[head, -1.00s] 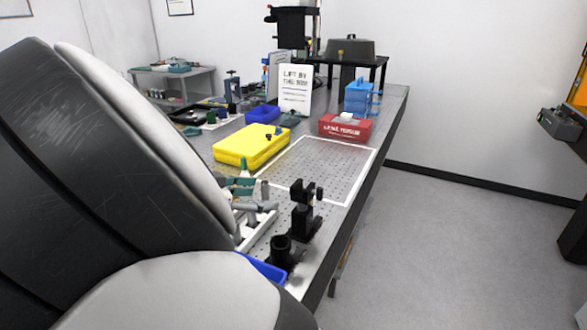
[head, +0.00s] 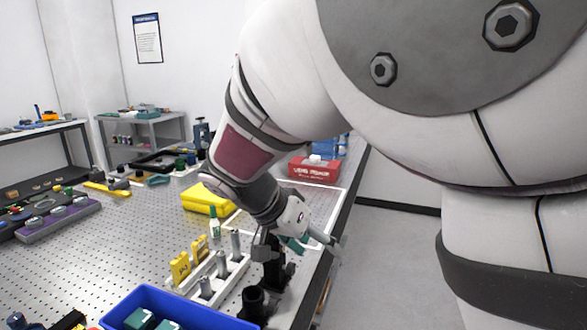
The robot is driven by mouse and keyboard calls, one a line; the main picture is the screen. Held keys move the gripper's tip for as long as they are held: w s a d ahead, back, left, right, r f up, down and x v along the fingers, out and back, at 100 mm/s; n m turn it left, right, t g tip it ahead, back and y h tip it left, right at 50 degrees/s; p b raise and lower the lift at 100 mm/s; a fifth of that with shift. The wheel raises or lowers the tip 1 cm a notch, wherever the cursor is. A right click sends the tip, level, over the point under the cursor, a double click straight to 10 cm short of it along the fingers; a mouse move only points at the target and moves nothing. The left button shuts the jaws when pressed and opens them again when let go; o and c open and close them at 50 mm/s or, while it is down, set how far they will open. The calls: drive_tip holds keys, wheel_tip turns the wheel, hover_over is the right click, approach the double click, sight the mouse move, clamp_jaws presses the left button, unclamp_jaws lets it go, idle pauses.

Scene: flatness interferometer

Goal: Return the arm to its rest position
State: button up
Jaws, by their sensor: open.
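My arm reaches in from the upper right and covers much of the head view. Its forearm angles down to the right, over the perforated optical table (head: 110,235). My gripper (head: 314,245) is at its end, small and partly hidden by the wrist. It is open, with nothing seen between its fingers. It is near the table's right edge, above and to the right of a black optical mount (head: 272,262). I cannot tell how far it is from the mount.
A blue bin (head: 170,308) with teal pieces stands at the front. A rack (head: 222,272) with grey posts and yellow blocks is beside the mount. A yellow case (head: 203,199) and a red box (head: 312,168) lie farther back. Floor is open to the right (head: 400,260).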

drive_tip(key=s+d+r+n+y, duration=0.2)
drive_tip(key=s+d, duration=0.5)
drive_tip(key=s, duration=0.5)
drive_tip(key=s+d+r+n+y, duration=0.2)
drive_tip(key=s+d+n+y, duration=0.2)
drive_tip(key=s+d, duration=0.4)
drive_tip(key=s+n, duration=0.1)
drive_tip(key=s, duration=0.3)
drive_tip(key=shift+s+d+r+t+y, duration=0.3)
drive_tip(key=shift+t, duration=0.1)
drive_tip(key=shift+c, duration=0.4)
